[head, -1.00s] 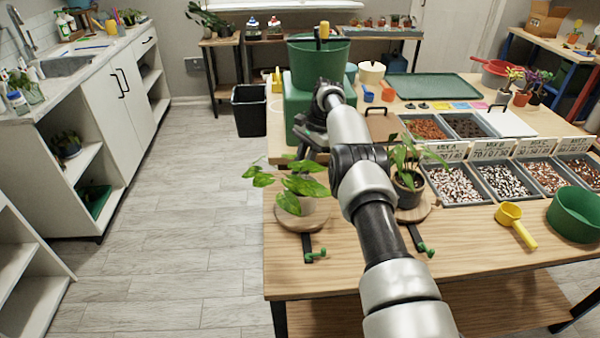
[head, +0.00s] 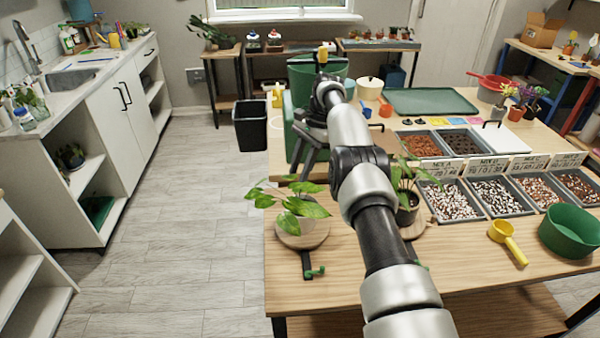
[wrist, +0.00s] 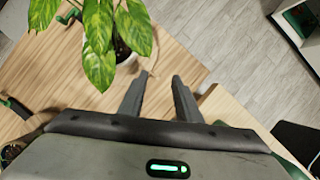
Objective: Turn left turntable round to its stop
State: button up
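The left turntable (head: 318,240) is a round wooden disc near the table's front left corner. A leafy potted plant (head: 290,206) stands on it, its leaves hiding most of the pot. A dark bar with a green knob (head: 314,271) sticks out at the disc's front. My gripper (head: 302,168) is beyond the plant, pointing down, apart from the disc. In the wrist view my gripper (wrist: 158,82) is open, its two fingers apart with nothing between them.
A second turntable (head: 415,230) with a plant (head: 408,190) is to the right, partly hidden by my arm. A green box (head: 290,135) with a bucket stands behind my gripper. Mix trays (head: 450,202), a yellow scoop (head: 507,240) and a green bowl (head: 570,230) fill the right.

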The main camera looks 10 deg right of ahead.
jog(key=shift+r, duration=0.75)
jog(key=shift+c, duration=0.5)
